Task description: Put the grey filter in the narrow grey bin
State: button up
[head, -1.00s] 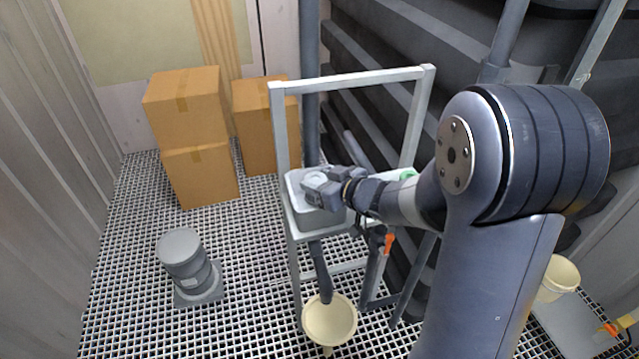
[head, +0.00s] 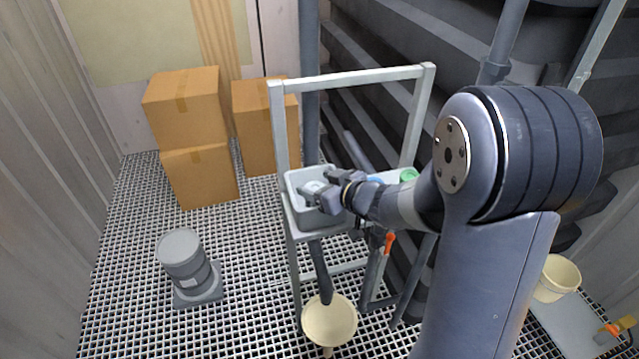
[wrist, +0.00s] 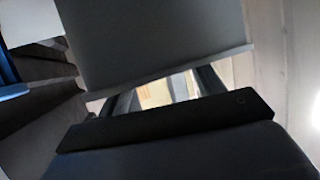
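The narrow grey bin (head: 312,217) stands on the top shelf of the metal cart, left of my arm. My gripper (head: 318,184) is over the bin's opening, its two fingers spread apart. The grey filter (head: 314,187) shows as a pale round end inside the bin, between and below the fingers. The fingers hide part of it, and I cannot tell whether it touches the bin floor. In the wrist view, a large grey panel with a light edge, which looks like the bin wall (wrist: 155,38), fills the top. The filter cannot be made out there.
The cart's upright frame (head: 350,78) rises around the bin. A green item (head: 408,175) and a blue item (head: 375,179) are on the shelf to the right. A cream bucket (head: 330,322) stands below. Cardboard boxes (head: 190,130) and a grey drum (head: 184,260) are at left.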

jog(key=shift+o, duration=0.2)
jog(key=shift+r+p, duration=0.4)
jog(key=shift+r, duration=0.15)
jog(key=v, duration=1.2)
jog(key=shift+r+p, duration=0.15)
jog(key=shift+p, duration=0.25)
jog(key=shift+w, duration=0.1)
